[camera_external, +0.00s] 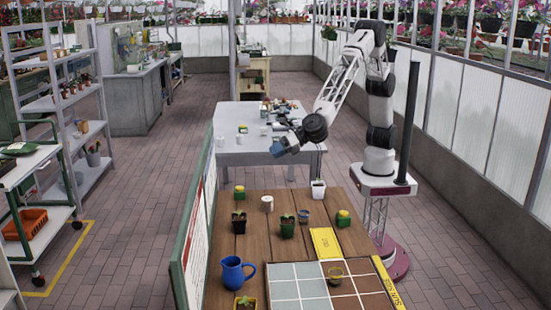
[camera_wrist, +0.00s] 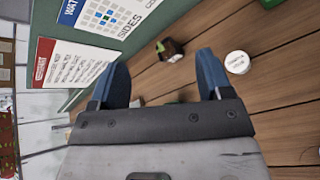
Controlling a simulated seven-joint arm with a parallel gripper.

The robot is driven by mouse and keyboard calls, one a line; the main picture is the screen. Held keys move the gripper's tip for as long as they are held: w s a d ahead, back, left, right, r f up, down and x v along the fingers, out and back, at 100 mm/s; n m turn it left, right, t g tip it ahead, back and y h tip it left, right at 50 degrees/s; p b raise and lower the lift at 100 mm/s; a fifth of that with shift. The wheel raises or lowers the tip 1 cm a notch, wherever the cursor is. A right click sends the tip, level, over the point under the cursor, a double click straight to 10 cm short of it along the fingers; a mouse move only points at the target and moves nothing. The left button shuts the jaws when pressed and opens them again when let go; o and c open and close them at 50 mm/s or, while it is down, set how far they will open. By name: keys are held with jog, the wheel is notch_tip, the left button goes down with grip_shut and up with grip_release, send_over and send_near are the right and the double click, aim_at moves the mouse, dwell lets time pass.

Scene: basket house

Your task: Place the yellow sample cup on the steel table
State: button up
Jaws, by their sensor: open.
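My gripper (camera_external: 277,150) hangs in the air near the front edge of the grey steel table (camera_external: 237,157), beyond the wooden table. In the wrist view my gripper (camera_wrist: 163,78) has its two blue fingers spread wide with nothing between them. A yellowish round cup or pot (camera_external: 335,273) sits on the tiled mat. I cannot tell which is the yellow sample cup.
The wooden table (camera_external: 220,291) also holds a blue jug (camera_external: 233,272), a white cup (camera_external: 267,203), potted seedlings (camera_external: 287,227) and a yellow sign (camera_external: 325,242). A green-framed board (camera_external: 195,215) stands along its left edge. Small items crowd the back of the steel table.

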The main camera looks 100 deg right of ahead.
jog(key=d+r+m+g+h, duration=0.15)
jog(key=d+r+m, duration=0.25)
jog(key=d, duration=0.9)
jog(key=d+r+m+g+h, duration=0.1)
jog(key=d+r+m+h, duration=0.25)
jog(key=d, duration=0.85)
jog(key=s+d+r+m+g, duration=0.1)
jog(key=s+d+m, duration=0.3)
jog(key=d, duration=0.6)
jog(key=s+d+r+m+g, duration=0.15)
jog(key=s+d+m, duration=0.25)
jog(key=d, duration=0.6)
jog(key=s+d+f+m+g, duration=0.1)
jog(key=s+d+m+g, duration=0.2)
jog(key=s+d+m, duration=0.7)
jog(key=s+d+f+m+g+y, duration=0.1)
jog(key=s+d, duration=0.3)
jog(key=s, duration=0.6)
jog(key=s+d+f+m+y, duration=0.2)
jog(key=s+d, duration=0.3)
jog(key=s, duration=0.5)
jog(key=shift+s+d+f+m+g, duration=0.2)
jog(key=shift+f+m+g, duration=0.3)
jog(key=shift+m, duration=0.35)
jog(key=shift+o, duration=0.4)
jog(key=shift+w+a, duration=0.1)
jog(key=shift+w, duration=0.05)
